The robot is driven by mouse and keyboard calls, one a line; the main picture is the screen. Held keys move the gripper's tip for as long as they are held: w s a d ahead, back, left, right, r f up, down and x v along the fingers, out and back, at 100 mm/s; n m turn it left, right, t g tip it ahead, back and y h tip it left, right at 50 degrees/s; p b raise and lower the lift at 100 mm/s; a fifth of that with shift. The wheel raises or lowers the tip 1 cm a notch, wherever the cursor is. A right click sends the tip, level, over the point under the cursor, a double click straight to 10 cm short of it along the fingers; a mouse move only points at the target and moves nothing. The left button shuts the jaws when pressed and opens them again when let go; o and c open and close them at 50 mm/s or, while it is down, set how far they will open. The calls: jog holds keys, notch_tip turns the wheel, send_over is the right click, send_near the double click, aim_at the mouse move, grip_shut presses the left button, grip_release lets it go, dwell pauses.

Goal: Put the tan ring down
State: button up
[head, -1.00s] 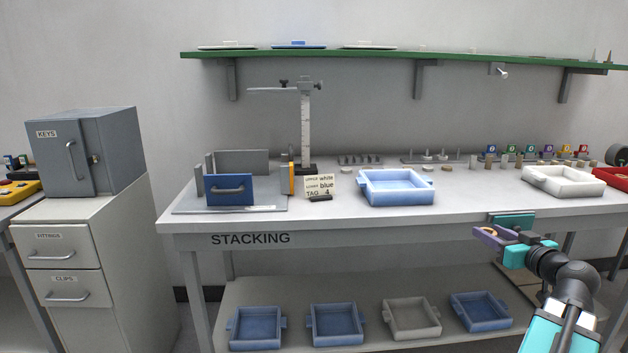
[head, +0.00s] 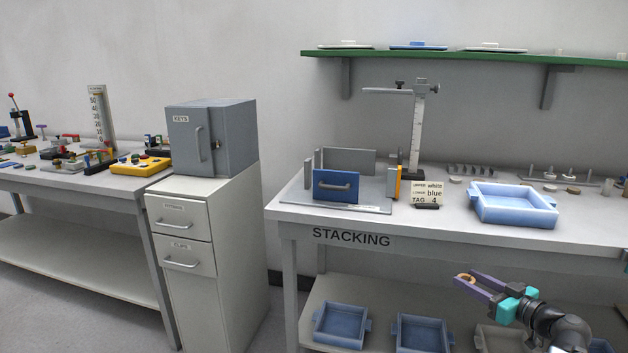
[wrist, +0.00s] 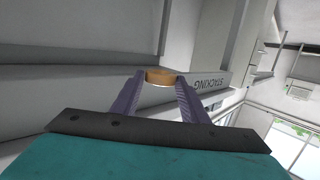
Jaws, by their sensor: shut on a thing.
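My gripper (head: 474,285) is in front of the stacking bench, below its top, at the lower right of the head view. It is shut on the tan ring (head: 464,279), which sits between the tips of its purple fingers. In the wrist view the tan ring (wrist: 160,76) is held at the far end of both fingers, clear of any surface. The bench top (head: 285,207) is above and beyond the gripper in the head view.
A blue tray (head: 512,217) stands on the bench, right of a sign (head: 427,191) and a blue-fronted fixture (head: 336,201). More trays (head: 340,338) lie on the lower shelf. A grey key cabinet (head: 236,140) stands left. Another bench (head: 60,180), holding coloured parts, is farther left.

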jog(key=w+a+f+n+g+y, duration=0.1)
jog(key=a+f+n+g+y, duration=0.15)
jog(key=a, duration=0.75)
jog(key=a+f+n+g+y, duration=0.15)
jog(key=a+f, duration=0.25)
jog(key=a, duration=0.5)
jog(key=w+a+f+n+g+y, duration=0.1)
jog(key=a+f+n+g+y, duration=0.15)
jog(key=a, duration=0.75)
notch_tip(320, 180, up, 20)
jog(key=t+p, duration=0.1)
jog(key=p, duration=2)
jog(key=shift+y, duration=0.35)
jog(key=shift+w+a, duration=0.1)
